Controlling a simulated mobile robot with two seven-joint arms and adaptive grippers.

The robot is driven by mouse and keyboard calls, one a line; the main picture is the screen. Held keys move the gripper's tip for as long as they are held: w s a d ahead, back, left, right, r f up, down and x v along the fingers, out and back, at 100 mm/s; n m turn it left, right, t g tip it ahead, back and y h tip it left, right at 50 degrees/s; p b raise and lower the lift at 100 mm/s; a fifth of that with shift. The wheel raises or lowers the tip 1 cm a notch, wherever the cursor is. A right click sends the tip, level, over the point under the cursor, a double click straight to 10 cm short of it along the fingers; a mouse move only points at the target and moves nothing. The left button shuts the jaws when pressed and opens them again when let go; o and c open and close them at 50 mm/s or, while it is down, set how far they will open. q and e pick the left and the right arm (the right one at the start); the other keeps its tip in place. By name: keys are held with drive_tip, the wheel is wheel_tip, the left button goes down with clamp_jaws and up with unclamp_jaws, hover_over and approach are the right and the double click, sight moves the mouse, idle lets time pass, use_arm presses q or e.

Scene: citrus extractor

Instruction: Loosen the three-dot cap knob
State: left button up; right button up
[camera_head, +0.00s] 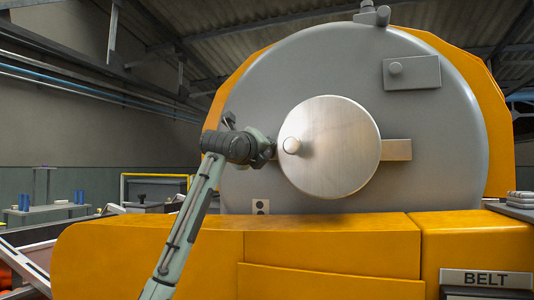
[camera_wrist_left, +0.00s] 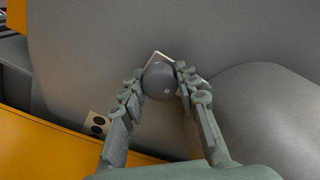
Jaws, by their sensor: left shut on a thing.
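My left gripper (camera_wrist_left: 161,82) is shut on a round dark grey knob (camera_wrist_left: 160,83) in the left wrist view, one finger on each side. Small pale marks show on the knob's face; I cannot count all its dots. A pale plate edge shows just behind the knob. In the head view my left gripper (camera_head: 270,148) reaches the grey drum face (camera_head: 255,110) at the left edge of the big round metal disc (camera_head: 345,165), and the held knob cannot be made out. My right gripper is not in view.
The orange housing (camera_head: 330,240) juts out beneath. A BELT sign (camera_head: 486,279) is at lower right.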

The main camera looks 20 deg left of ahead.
use_arm(q)
drive_tip(key=n, duration=0.8)
drive_tip(key=shift+n, duration=0.4)
drive_tip(key=n, duration=0.4)
drive_tip(key=shift+r+n, duration=0.1)
drive_tip(key=shift+n, duration=2.1)
drive_tip(key=o, duration=1.2)
